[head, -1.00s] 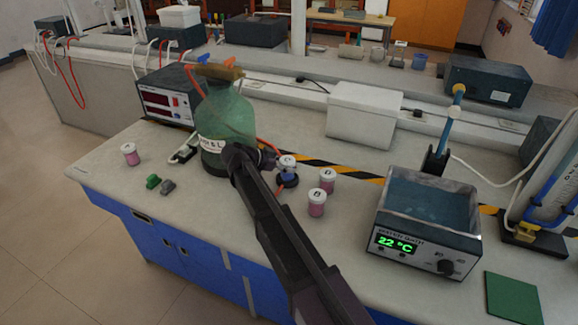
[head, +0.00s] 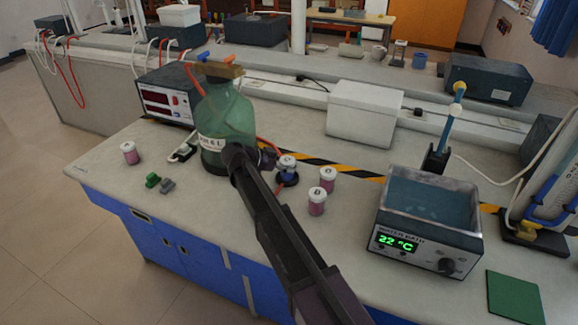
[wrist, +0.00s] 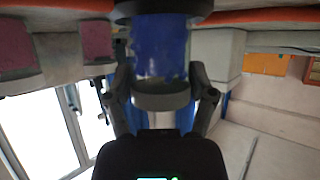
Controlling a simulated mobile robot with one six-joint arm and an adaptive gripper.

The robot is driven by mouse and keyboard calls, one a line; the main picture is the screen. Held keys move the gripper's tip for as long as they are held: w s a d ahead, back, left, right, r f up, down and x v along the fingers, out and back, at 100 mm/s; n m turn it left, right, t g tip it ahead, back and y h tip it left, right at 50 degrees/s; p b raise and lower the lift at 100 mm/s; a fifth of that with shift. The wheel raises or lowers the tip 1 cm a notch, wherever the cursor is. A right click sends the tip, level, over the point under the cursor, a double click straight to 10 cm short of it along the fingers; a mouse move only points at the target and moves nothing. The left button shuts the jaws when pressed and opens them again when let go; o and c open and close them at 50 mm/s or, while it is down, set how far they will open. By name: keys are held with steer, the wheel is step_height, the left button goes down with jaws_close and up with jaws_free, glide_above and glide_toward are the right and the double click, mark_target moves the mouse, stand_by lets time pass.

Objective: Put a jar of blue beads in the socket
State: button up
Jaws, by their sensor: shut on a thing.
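The jar of blue beads stands upright, its pale lid (head: 287,161) up, at the dark round socket (head: 288,182) on the bench in the head view. In the wrist view, which is upside down, its blue body (wrist: 160,48) meets a dark ring (wrist: 160,10). I cannot tell how deep the jar sits in it. My gripper (wrist: 163,92) is shut on the jar, one finger on each side of the lid. In the head view my gripper (head: 266,158) reaches the jar from the left, its fingers partly hidden by my wrist.
Pink jars stand close by (head: 327,179) (head: 317,203), and another (head: 129,153) at the far left. A large green bottle (head: 228,115) stands just behind my wrist. A water bath (head: 430,225) is to the right. A white box (head: 363,115) stands behind.

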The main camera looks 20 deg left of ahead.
steer(key=shift+f, duration=0.1)
steer(key=o, duration=1.1)
steer(key=shift+o, duration=0.2)
